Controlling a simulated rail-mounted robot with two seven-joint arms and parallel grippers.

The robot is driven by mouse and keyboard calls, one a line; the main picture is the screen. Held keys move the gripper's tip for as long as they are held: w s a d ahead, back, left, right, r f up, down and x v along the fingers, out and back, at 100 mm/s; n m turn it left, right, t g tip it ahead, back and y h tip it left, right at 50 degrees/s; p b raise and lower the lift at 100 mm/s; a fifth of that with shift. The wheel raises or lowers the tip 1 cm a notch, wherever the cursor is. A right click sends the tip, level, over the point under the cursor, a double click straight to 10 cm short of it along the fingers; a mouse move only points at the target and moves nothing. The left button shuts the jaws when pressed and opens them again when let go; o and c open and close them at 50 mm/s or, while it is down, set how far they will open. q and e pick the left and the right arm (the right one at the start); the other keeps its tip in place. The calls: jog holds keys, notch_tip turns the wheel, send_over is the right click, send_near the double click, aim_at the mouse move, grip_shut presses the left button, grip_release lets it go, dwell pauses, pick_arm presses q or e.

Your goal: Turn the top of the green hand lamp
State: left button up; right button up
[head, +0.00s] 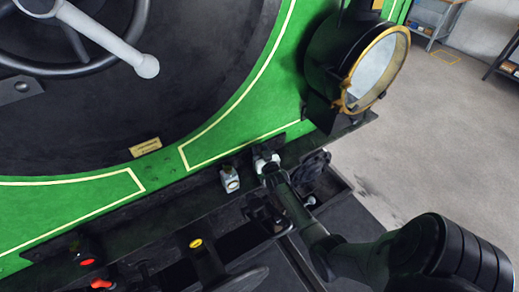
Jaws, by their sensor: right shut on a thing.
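I cannot tell from this view whether this is the green hand lamp; no lamp with a clearly green top shows. Just left of the gripper, a small grey-white lamp-like thing (230,180) with a round face stands apart on the ledge. My left gripper is not in view.
A large black headlamp (329,57) with a brass rim stands right of the gripper. A handwheel (75,40) is at upper left. A yellow-topped fitting (195,243) and a red-marked fitting (87,261) are low on the front. Open floor (430,130) lies right.

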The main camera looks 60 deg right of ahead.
dwell(0.5)
jog(key=o, duration=0.9)
jog(key=shift+o, duration=0.2)
jog(key=shift+s+a, duration=0.15)
jog(key=shift+s, duration=0.05)
jog(key=v, duration=1.3)
jog(key=shift+s+a+r, duration=0.1)
